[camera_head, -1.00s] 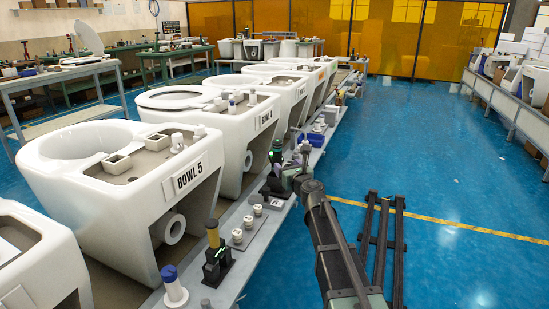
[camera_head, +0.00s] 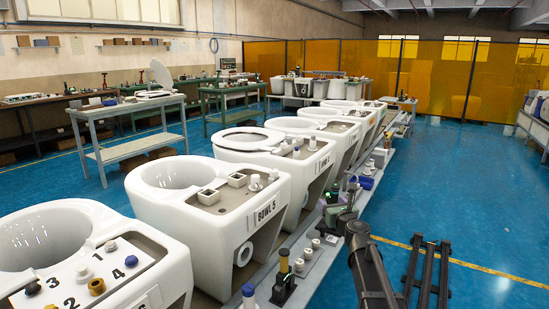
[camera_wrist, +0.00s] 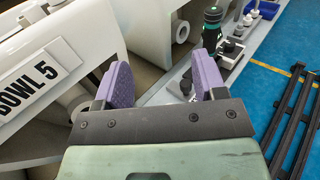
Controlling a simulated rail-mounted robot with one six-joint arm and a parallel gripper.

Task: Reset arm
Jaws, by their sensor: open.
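My gripper (camera_wrist: 160,88) is open in the wrist view, with two purple-padded fingers apart and nothing between them. In the head view my dark arm reaches up from the lower right, and the gripper end is small and partly hidden beside the bench. The white toilet bowl labelled BOWL 5 (camera_head: 205,215) stands left of my arm. Its label plate (camera_wrist: 38,88) also shows at the left of the wrist view. A black bottle-shaped tool with a green ring (camera_wrist: 211,28) stands on the grey bench beyond my right finger.
White bowls stand in a row along the bench. A numbered bowl (camera_head: 80,262) is nearest. A black and yellow tool (camera_head: 284,278) and a blue-topped white part (camera_head: 248,296) stand on the bench edge. Black rails (camera_head: 428,270) lie right of my arm. Blue floor (camera_head: 480,190) is clear farther right.

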